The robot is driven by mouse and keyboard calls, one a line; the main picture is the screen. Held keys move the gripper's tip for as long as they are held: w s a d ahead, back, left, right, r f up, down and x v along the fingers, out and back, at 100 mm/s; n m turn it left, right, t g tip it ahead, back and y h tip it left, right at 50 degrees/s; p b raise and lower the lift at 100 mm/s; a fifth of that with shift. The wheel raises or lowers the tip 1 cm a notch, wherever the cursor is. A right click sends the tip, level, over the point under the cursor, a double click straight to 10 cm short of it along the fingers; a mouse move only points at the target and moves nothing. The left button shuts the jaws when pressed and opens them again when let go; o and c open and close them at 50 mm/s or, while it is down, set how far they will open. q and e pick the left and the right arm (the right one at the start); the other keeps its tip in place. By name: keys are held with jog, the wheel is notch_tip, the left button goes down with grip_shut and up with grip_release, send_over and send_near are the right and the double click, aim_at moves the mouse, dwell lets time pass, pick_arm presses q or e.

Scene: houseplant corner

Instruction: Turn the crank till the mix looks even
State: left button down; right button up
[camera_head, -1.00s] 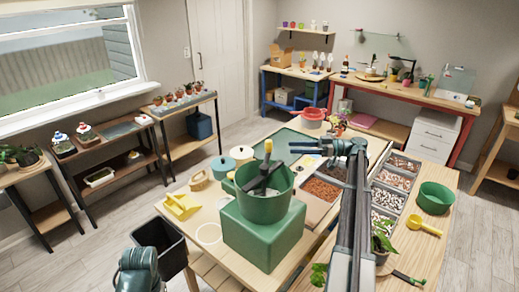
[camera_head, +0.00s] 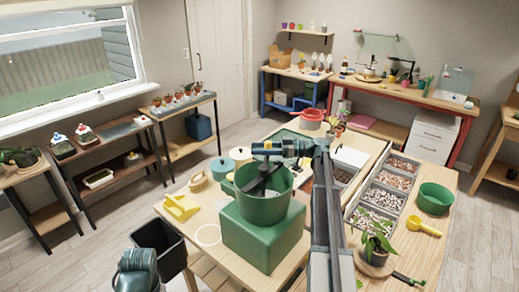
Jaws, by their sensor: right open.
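The mixer is a green tub (camera_head: 263,205) on a green block base (camera_head: 262,240) on the near table. A dark crank (camera_head: 264,178) crosses the tub's top, with its upper end at the gripper. The crank's green handle, seen earlier, is now hidden behind my right gripper. My right gripper (camera_head: 262,149) is open at the handle's place, pointing left above the tub; I cannot tell whether it touches the handle. The mix inside the tub is mostly hidden, so its evenness does not show. My left gripper is not in view.
Trays of pebbles (camera_head: 381,199), a green bowl (camera_head: 435,197) and a potted plant (camera_head: 377,246) are on the right. A black bin (camera_head: 160,247) stands by the table's left side.

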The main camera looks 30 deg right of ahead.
grip_shut()
dwell(0.3)
dwell(1.1)
